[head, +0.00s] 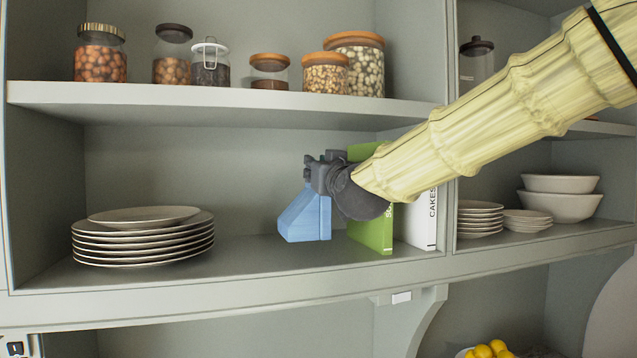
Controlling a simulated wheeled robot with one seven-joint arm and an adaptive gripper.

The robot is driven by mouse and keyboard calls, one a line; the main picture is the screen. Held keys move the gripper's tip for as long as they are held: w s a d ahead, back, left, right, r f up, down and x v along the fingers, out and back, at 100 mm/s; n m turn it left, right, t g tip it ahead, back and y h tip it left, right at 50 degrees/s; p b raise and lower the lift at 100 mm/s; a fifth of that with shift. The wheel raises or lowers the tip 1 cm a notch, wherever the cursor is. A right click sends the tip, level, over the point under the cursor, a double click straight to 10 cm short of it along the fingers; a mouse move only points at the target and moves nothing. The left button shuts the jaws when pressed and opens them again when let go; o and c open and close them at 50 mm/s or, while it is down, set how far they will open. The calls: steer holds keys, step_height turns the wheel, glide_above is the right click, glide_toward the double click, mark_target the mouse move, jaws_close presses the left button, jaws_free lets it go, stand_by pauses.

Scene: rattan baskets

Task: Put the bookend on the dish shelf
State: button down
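A blue wedge-shaped bookend (304,219) is at the dish shelf (255,255), left of a green book (372,236). Its lower edge appears to be at the shelf surface; I cannot tell whether it rests there or is held just above. My gripper (314,174) is at the top of the bookend, reaching in from the right. My gripper and wrist hide part of the bookend's top and the books. The fingers are small and dark, so I cannot tell whether they are open or shut on the bookend.
A stack of several plates (143,240) stands left on the shelf, with free room between it and the bookend. A white book (420,222) stands beside the green one. Jars (355,72) line the upper shelf (215,106). Bowls (558,206) stand right of a divider (449,150).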

mark_target(303, 201)
steer(key=shift+w+r, duration=0.15)
steer(key=shift+w, duration=0.05)
steer(key=shift+w+p, duration=0.15)
steer(key=shift+p, duration=0.3)
steer(key=shift+f+p, duration=0.9)
steer(key=shift+f, duration=1.1)
steer(key=c, duration=1.3)
jaws_free()
